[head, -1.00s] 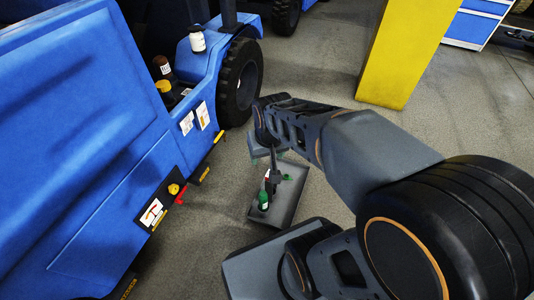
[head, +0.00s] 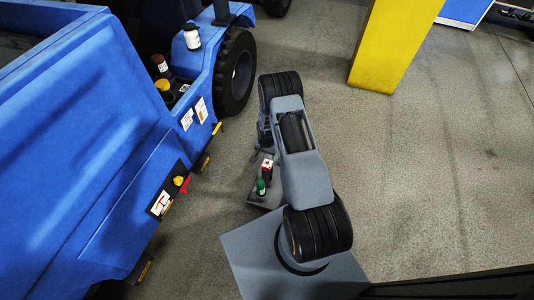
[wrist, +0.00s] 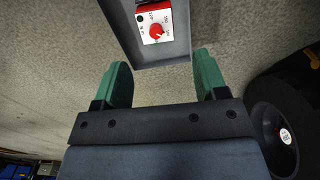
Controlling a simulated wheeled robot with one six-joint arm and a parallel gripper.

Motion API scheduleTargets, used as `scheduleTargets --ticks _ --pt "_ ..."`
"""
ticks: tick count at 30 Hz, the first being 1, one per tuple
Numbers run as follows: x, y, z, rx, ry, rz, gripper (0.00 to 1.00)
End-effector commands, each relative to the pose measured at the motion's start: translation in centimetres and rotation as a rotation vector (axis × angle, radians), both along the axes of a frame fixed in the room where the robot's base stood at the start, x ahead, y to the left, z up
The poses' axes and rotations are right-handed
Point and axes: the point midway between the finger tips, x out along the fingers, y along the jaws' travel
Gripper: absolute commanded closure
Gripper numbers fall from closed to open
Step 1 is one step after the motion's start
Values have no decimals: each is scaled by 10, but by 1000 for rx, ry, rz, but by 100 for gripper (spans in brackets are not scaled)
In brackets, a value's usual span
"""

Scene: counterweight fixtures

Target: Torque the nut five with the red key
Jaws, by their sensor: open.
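My gripper (wrist: 160,75) is open and empty in the wrist view, its two green fingers spread apart. Beyond the fingertips is a white and red box with a round red dial (wrist: 156,32), inside a grey tray (wrist: 184,52). In the head view the white and red box (head: 267,167) sits in the tray on the floor, partly behind my arm. My gripper is mostly hidden behind my arm there. A small red handle (head: 185,186) shows on the blue vehicle's side panel; I cannot tell whether it is the red key. I cannot make out nut five.
The blue vehicle (head: 70,170) fills the left, with a black wheel (head: 236,72) and several bottles, including a white one (head: 192,37). A yellow post (head: 395,45) stands at the back. Floor on the right is clear.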

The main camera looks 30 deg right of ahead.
Motion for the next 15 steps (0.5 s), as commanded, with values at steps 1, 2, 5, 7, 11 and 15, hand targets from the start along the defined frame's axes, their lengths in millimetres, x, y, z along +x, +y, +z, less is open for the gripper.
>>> scheduleTargets --ticks 1,2,5,7,11,15 --pt "-2 -1 -5 1 3 -9 34" --pt "-3 -1 -9 1 5 -13 34" --pt "-5 -2 -15 2 6 -21 34" --pt "-5 -2 -19 1 6 -23 34" --pt "-5 -1 -25 1 6 -22 34" --pt "-5 -1 -36 1 6 -22 34"
